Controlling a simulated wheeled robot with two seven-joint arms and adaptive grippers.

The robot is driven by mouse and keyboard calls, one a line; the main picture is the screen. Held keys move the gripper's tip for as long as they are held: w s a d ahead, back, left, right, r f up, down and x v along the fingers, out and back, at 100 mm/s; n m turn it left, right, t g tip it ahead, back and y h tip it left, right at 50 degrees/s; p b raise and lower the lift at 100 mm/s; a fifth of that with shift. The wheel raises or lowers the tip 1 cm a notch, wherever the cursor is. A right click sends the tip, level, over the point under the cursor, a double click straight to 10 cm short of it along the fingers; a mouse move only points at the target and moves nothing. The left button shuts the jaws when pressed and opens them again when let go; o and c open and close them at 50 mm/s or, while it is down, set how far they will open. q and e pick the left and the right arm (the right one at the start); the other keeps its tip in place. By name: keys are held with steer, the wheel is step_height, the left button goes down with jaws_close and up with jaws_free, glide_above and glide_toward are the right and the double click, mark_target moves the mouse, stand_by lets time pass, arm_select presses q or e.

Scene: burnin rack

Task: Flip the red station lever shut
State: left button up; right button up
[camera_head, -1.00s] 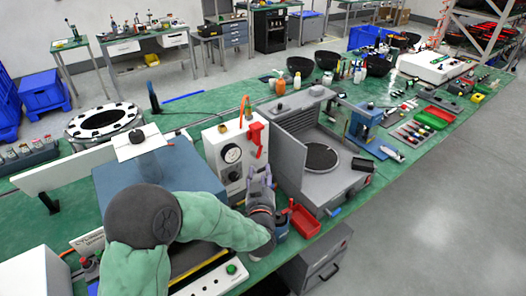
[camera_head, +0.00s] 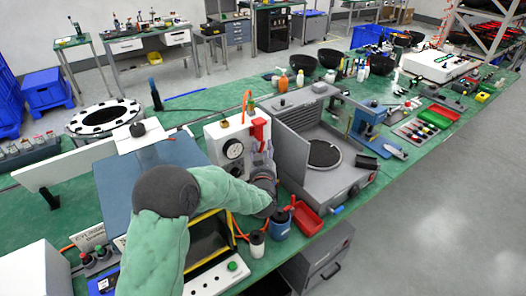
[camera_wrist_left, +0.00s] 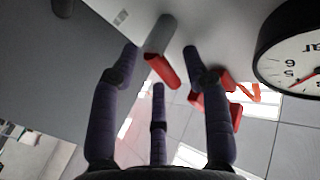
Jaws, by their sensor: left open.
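A white station box (camera_head: 226,133) with a round gauge (camera_head: 233,149) stands mid-bench. Its red lever part (camera_head: 260,128) shows on the right edge of its front. My left gripper (camera_head: 262,158) is just below that red part, close to the box. In the left wrist view, my open left gripper (camera_wrist_left: 160,62) has its fingers spread around a grey cylinder with a red end (camera_wrist_left: 163,70), with no clear contact. A red bracket (camera_wrist_left: 215,97) lies beside the right finger and the gauge (camera_wrist_left: 290,48) is farther right. I cannot tell which red piece is the lever's handle.
A grey machine with a round plate (camera_head: 323,155) stands right of the gripper. A yellow-framed box (camera_head: 208,240) lies under my left arm. An orange hose (camera_head: 246,103) rises from the station.

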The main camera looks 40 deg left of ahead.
arm_select(q)
steer(key=shift+c, duration=0.3)
jaws_close()
steer(key=shift+w+d+f+m+g+h+p, duration=0.2)
steer(key=shift+m+g+p, duration=1.25)
steer(key=shift+p, duration=3.25)
steer(key=shift+w+f+m+g+h+p, duration=0.35)
steer(key=shift+m+g+p, duration=1.1)
steer(key=shift+p, duration=3.3)
steer(key=shift+w+d+f+m+g+h+p, duration=0.25)
steer(key=shift+m+g+p, duration=1.2)
steer(key=shift+p, duration=3.25)
steer(key=shift+a+f+m, duration=0.2)
steer(key=shift+m, duration=0.05)
